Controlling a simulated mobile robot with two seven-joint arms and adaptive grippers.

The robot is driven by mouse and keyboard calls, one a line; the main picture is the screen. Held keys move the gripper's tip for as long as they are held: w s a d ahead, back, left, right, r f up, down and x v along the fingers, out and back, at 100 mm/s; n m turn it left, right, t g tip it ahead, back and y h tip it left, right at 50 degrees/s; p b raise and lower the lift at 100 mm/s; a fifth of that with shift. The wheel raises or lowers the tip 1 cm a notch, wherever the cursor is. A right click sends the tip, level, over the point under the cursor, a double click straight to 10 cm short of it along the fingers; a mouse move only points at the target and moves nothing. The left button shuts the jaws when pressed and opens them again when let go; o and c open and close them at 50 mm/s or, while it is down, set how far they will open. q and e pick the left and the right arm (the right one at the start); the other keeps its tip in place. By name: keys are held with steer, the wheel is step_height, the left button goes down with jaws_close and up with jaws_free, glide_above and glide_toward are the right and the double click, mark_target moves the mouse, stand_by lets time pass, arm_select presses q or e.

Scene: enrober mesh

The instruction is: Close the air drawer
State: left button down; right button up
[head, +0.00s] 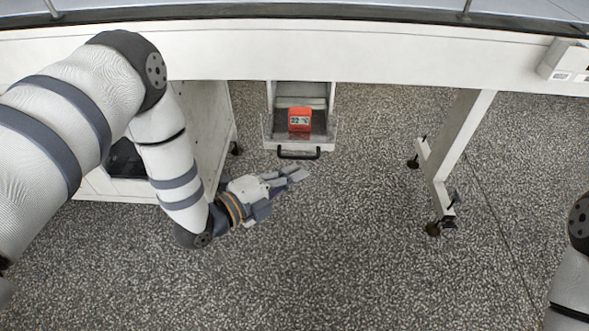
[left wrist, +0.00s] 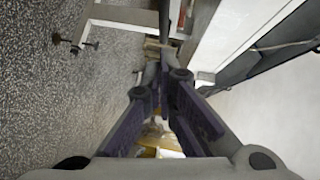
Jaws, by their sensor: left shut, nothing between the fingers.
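The air drawer (head: 271,136) is pulled out below the long white machine body, in the middle of the head view. It has pale walls and a black bar handle (head: 298,154) on its front. A red box with a number display (head: 299,119) is in it. My left gripper (head: 300,172) is shut and empty, pointing right, just in front of the handle and apart from it in the picture. Its closed fingers also show in the left wrist view (left wrist: 158,48). The drawer is hard to make out there. My right gripper is out of view; only part of that arm shows.
The white machine body (head: 350,45) spans the top of the head view. A white cabinet side (head: 205,120) stands left of the drawer. A white leg with feet (head: 458,140) stands to the right. The speckled floor (head: 350,260) in front is clear.

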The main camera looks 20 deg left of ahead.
mark_target(296, 132)
arm_select(q)
steer(key=shift+w+a+f, duration=0.15)
steer(key=shift+w, duration=0.4)
steer(key=shift+w+a+f, duration=0.1)
steer(key=shift+w+a, duration=0.05)
steer(key=shift+w, duration=0.35)
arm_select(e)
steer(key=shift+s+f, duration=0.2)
arm_select(q)
steer(key=w+a+b, duration=0.1)
steer(key=w, duration=0.3)
steer(key=w+a+b, duration=0.1)
steer(key=w+b, duration=0.1)
steer(key=w, duration=0.2)
steer(key=w+a+b, duration=0.1)
steer(key=w, duration=0.3)
steer(key=shift+w+a+f, duration=0.25)
steer(key=shift+a+f, duration=0.05)
steer(key=shift+f, duration=0.05)
steer(key=shift+w+a+r, duration=0.1)
steer(key=shift+w+r, duration=0.05)
steer(key=shift+w, duration=0.2)
steer(key=shift+r, duration=0.3)
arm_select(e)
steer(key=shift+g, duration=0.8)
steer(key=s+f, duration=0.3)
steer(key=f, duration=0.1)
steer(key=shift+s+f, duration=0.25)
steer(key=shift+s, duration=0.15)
